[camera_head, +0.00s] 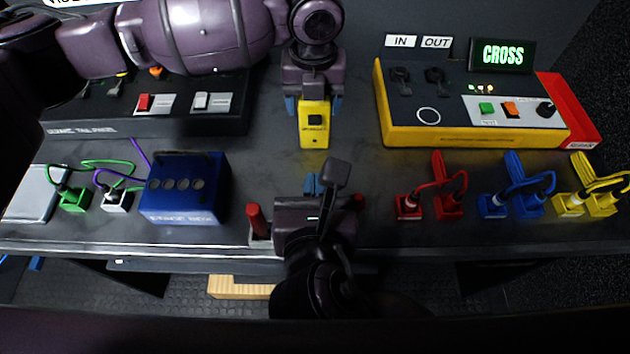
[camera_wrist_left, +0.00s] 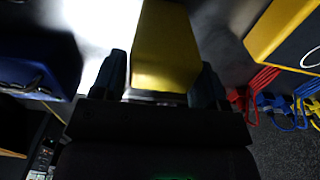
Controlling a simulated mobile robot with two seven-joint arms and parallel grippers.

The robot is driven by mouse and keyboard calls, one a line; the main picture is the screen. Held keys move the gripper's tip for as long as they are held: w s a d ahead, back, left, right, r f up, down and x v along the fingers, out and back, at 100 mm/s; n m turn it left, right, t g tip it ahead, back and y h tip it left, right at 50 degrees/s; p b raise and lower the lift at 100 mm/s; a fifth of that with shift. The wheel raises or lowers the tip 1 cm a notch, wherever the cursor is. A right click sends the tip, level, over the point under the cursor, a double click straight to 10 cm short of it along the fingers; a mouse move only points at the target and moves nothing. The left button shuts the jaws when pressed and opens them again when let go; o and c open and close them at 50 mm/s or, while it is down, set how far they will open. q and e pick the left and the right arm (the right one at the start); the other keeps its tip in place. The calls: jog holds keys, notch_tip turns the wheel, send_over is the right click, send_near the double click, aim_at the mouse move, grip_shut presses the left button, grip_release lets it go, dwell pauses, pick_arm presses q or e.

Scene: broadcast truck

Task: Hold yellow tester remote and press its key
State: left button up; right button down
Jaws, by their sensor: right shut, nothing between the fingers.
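The yellow tester remote (camera_head: 314,136) is in my left gripper (camera_head: 314,104), with its face and a small dark key (camera_head: 315,119) showing in the head view. The left gripper's blue fingers close on its two sides. In the left wrist view the remote (camera_wrist_left: 165,45) sits between the two fingers of my left gripper (camera_wrist_left: 165,85); the key is not visible there. My right gripper (camera_head: 313,184) is shut and empty. Its blue fingertips point toward the remote, with a gap of bare table between them.
A blue stage box (camera_head: 185,207) stands at left, beside green and white plugs. A yellow switch panel (camera_head: 480,140) with a lit CROSS sign (camera_head: 502,55) is at right. Red, blue and yellow cabled plugs line the front right. A red-handled item (camera_head: 254,218) stands near my right gripper.

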pick_arm(q)
jog(key=o, duration=0.4)
jog(key=shift+w, duration=0.1)
jog(key=shift+r, duration=0.1)
notch_tip(320, 180, up, 12)
jog(key=shift+f, duration=0.1)
dwell(0.4)
